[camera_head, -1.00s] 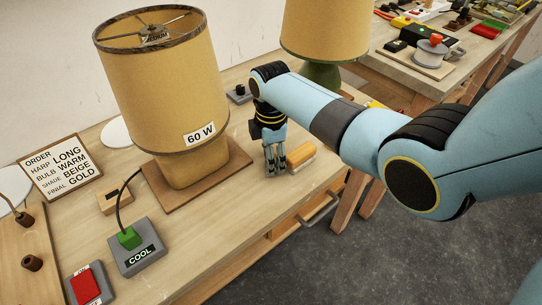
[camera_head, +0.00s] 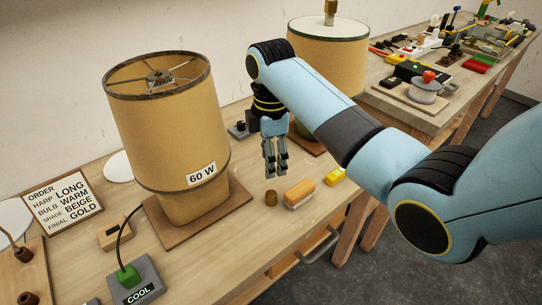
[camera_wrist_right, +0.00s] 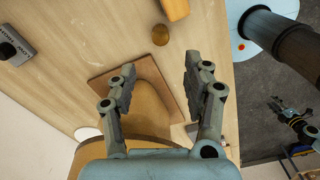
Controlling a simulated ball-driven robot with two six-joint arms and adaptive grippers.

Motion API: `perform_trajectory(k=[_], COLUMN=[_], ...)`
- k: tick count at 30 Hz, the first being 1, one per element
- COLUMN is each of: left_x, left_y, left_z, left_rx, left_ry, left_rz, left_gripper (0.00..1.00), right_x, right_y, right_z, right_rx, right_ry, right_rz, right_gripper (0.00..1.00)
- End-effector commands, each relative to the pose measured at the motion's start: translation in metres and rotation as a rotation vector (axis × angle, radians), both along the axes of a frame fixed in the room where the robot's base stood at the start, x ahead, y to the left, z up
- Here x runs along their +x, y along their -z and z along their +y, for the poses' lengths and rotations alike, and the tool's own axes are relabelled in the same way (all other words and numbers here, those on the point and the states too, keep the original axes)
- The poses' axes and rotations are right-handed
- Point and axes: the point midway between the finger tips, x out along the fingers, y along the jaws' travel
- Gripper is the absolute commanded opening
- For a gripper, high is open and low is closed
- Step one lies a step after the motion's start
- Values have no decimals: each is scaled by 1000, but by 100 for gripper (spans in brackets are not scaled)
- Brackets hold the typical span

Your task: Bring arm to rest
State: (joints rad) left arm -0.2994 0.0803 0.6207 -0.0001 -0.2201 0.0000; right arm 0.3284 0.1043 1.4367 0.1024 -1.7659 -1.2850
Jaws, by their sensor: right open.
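My right gripper (camera_head: 275,172) is open and empty. It points down above the workbench, behind and above a small brown cylinder (camera_head: 271,198) that stands apart from it. In the right wrist view the two fingers (camera_wrist_right: 160,64) are spread with nothing between them, and the cylinder (camera_wrist_right: 160,34) lies beyond the tips. My right arm (camera_head: 345,125) reaches in from the right. What looks like my left gripper (camera_wrist_right: 296,122) shows small and dark at the right of the wrist view; its jaw state is unclear.
A lamp with a beige shade (camera_head: 165,125) stands left of the gripper on a brown board (camera_head: 160,228). A second lamp (camera_head: 328,60) is behind the arm. A wooden-handled brush (camera_head: 299,192) and yellow block (camera_head: 335,176) lie to the right.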

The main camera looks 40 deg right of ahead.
Motion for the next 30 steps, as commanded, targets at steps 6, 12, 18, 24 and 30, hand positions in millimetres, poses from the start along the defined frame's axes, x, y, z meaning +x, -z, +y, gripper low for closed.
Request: perform_trajectory(k=[6,12,18,24,30], left_x=[0,-1,-1,0,-3], left_y=[0,0,0,0,0], left_z=[0,0,0,0,-1], left_rx=[0,0,0,-1,-1], left_ry=[0,0,0,0,0], left_rz=[1,1,2,1,5], left_gripper=[40,40,40,40,40], right_x=[0,0,-32,-116,-171], right_y=[0,0,11,9,-12], right_z=[0,0,0,2,6], right_rx=[0,0,-16,-18,19], right_ry=[0,0,141,538,810], right_rz=[0,-1,-35,-153,-235], right_gripper=[50,50,50,50,50])
